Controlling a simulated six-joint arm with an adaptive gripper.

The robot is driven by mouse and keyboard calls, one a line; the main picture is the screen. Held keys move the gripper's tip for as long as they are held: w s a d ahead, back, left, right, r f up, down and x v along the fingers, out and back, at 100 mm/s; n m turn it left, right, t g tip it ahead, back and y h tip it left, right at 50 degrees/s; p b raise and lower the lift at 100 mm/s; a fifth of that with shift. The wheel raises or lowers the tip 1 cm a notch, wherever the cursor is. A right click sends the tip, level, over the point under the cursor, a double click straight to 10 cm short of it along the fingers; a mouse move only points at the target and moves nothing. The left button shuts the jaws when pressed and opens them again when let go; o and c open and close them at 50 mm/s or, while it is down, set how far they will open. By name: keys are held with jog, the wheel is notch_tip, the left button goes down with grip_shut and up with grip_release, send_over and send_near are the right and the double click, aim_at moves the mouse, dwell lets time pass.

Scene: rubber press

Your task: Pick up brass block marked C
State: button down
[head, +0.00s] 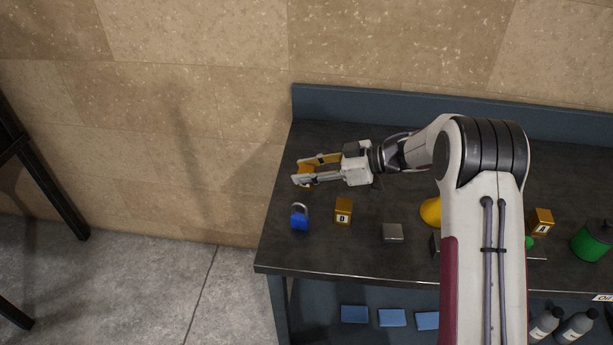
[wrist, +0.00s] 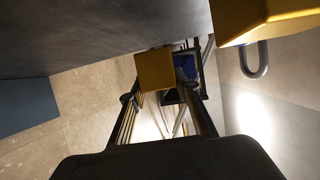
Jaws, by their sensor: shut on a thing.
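My gripper (head: 305,172) is at the left end of the dark bench, fingers pointing left. In the wrist view, a brass block (wrist: 154,68) sits between the fingertips, and the gripper is shut on it. No letter shows on its visible face, so I cannot read its mark. In the head view the fingers largely hide it, and its exact height over the bench is hard to tell. A brass block marked D (head: 343,211) stands on the bench nearer the front edge. A brass block marked A (head: 541,222) stands at the right, beyond my arm.
A blue padlock (head: 299,218) lies left of block D; its shackle (wrist: 256,60) shows in the wrist view. A grey metal block (head: 392,232), a partly hidden yellow object (head: 430,211) and a green can (head: 591,241) stand on the bench (head: 300,254). A raised back edge (head: 350,101) runs behind.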

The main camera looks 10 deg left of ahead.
aim_at(306, 169)
notch_tip(306, 169, up, 7)
jog(key=shift+r, duration=0.2)
